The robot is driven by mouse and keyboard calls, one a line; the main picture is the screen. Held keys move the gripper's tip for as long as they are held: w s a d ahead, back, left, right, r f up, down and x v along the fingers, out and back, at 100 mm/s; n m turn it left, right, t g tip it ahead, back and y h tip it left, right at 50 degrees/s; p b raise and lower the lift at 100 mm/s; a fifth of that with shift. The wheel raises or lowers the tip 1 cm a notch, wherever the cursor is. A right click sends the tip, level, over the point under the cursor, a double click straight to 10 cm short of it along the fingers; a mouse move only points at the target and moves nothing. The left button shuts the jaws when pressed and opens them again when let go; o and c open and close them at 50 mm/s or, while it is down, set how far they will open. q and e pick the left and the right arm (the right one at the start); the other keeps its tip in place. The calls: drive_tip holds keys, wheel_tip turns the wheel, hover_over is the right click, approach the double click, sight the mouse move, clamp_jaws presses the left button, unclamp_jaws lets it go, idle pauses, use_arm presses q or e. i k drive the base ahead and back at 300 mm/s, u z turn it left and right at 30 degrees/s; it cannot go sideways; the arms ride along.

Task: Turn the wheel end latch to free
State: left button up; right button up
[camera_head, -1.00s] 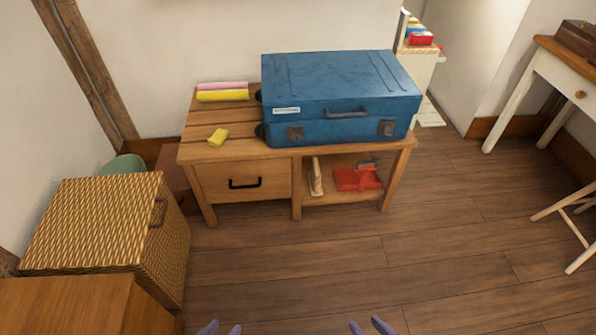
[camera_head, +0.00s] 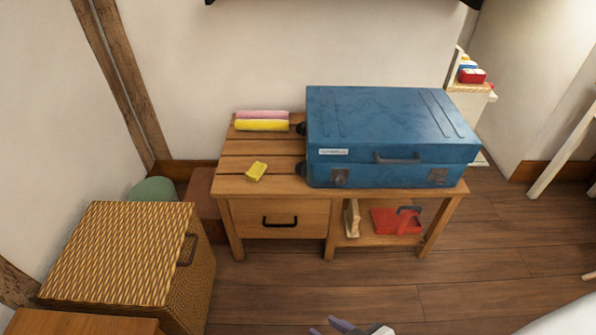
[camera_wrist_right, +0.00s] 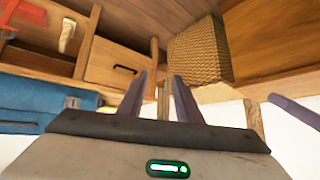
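A blue suitcase (camera_head: 390,125) lies flat on a wooden bench (camera_head: 250,190), its handle (camera_head: 398,159) facing me. Dark wheels (camera_head: 301,168) show at its left end. The wheel end latch (camera_head: 340,177) is the left of two grey latches on the front; its exact setting is too small to tell. My right gripper (camera_head: 322,325) is at the bottom edge, in front of and below the bench, apart from the case. In the right wrist view its fingers (camera_wrist_right: 160,76) are apart and empty. One purple finger at that view's right edge seems to be my left gripper's (camera_wrist_right: 295,112).
Pink and yellow rolls (camera_head: 262,122) and a yellow block (camera_head: 256,171) lie left of the case. A red dustpan (camera_head: 392,222) and a brush (camera_head: 352,218) are on the shelf below. A wicker hamper (camera_head: 120,250) stands at left. The floor before the bench is clear.

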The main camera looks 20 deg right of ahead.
sight(341, 180)
drive_tip(key=z, duration=0.15)
drive_tip(key=i, duration=0.85)
drive_tip(key=z, duration=0.6)
